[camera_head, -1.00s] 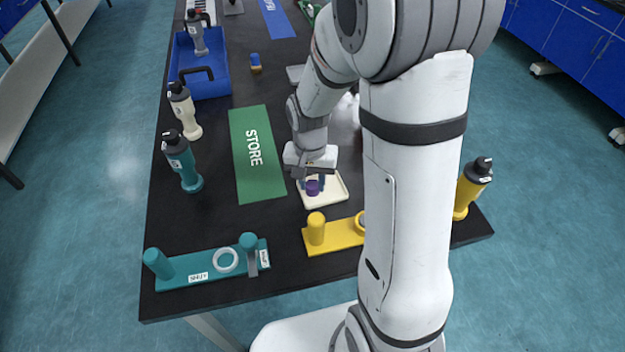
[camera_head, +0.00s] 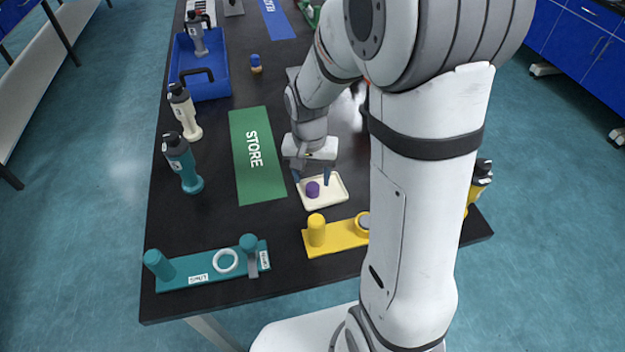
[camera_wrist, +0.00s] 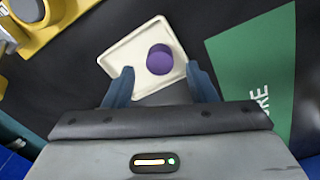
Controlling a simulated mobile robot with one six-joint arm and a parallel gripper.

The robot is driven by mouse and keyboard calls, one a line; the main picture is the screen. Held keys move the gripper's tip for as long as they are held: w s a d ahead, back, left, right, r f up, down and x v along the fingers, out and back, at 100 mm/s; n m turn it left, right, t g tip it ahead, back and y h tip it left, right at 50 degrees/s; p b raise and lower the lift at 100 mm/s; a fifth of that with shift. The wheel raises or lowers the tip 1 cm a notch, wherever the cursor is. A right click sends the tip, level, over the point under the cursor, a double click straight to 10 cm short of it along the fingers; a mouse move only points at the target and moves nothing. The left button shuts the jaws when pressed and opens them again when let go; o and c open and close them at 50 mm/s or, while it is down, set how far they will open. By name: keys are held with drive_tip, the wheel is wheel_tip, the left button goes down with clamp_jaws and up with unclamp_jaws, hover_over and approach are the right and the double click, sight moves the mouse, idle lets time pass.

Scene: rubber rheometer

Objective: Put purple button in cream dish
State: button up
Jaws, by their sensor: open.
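The purple button (camera_head: 312,189) is a short purple cylinder. It rests inside the cream dish (camera_head: 336,199), a shallow square tray on the black table. In the wrist view the purple button (camera_wrist: 160,59) stands in the right part of the cream dish (camera_wrist: 118,56). My gripper (camera_head: 312,177) is over the dish's far side with its fingers spread. In the wrist view my gripper (camera_wrist: 161,86) is open and empty, its blue fingertips apart and clear of the button.
A green STORE mat (camera_head: 258,160) lies left of the dish. A yellow fixture (camera_head: 335,238) stands in front, and a teal fixture (camera_head: 205,268) front left. Teal (camera_head: 182,163) and cream (camera_head: 183,112) bottles stand along the left edge, near a blue bin (camera_head: 205,85).

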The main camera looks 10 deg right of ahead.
sight(311, 186)
wheel_tip(311, 186, up, 8)
drive_tip(key=s+d+r+n+t, duration=0.1)
drive_tip(key=s+r+n, duration=0.1)
drive_tip(key=s, duration=0.5)
drive_tip(key=s+d+r+n+t, duration=0.1)
drive_tip(key=s+r+n, duration=0.1)
drive_tip(key=s, duration=0.4)
drive_tip(key=shift+s+r+n+t, duration=0.3)
drive_tip(key=shift+s+r, duration=0.05)
drive_tip(key=shift+r, duration=0.15)
